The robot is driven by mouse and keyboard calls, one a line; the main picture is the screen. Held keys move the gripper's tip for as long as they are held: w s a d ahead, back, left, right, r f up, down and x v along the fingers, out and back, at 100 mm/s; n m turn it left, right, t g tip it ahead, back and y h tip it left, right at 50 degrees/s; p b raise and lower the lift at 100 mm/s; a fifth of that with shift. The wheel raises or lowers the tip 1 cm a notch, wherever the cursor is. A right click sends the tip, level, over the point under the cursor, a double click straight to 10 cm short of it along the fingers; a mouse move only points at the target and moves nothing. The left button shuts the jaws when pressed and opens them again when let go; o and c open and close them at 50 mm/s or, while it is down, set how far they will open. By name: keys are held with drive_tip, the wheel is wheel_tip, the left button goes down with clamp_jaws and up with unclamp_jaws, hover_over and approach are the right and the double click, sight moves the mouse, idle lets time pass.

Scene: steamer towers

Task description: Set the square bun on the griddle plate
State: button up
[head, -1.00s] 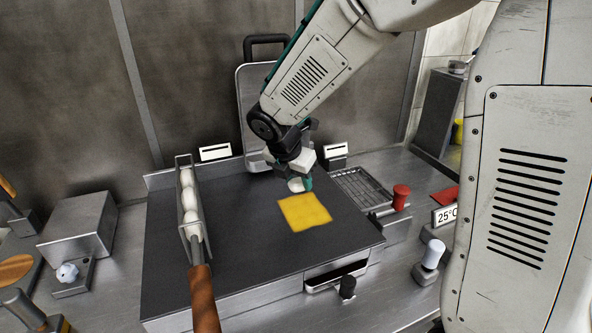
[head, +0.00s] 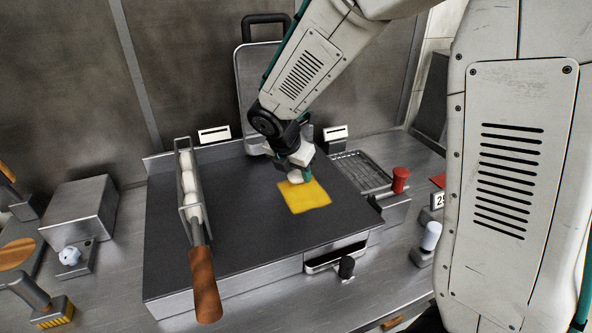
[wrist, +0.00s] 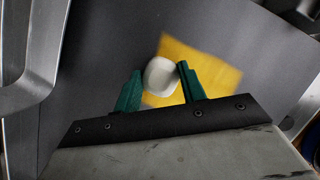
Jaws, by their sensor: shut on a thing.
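The square bun (head: 295,177) is small, white and rounded. My gripper (head: 300,174) is shut on it, pointing down over the dark griddle plate (head: 240,235). In the head view the bun overlaps the far left corner of a yellow square (head: 306,198) on the plate. In the wrist view the bun (wrist: 160,78) sits between the green fingertips (wrist: 160,71), with the yellow square (wrist: 212,72) behind it. I cannot tell whether the bun touches the plate. The fingers partly hide it in the head view.
A narrow metal rack (head: 182,190) of white round buns with a wooden handle (head: 204,285) stands at the plate's left. A raised metal lid (head: 255,85) stands behind. A wire grid (head: 360,172) and red knob (head: 400,178) are at right. The plate's front middle is clear.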

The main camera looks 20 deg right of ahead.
drive_tip(key=shift+f, duration=0.45)
drive_tip(key=o, duration=1)
drive_tip(key=shift+o, duration=0.2)
drive_tip(key=v, duration=0.8)
drive_tip(key=shift+d, duration=0.1)
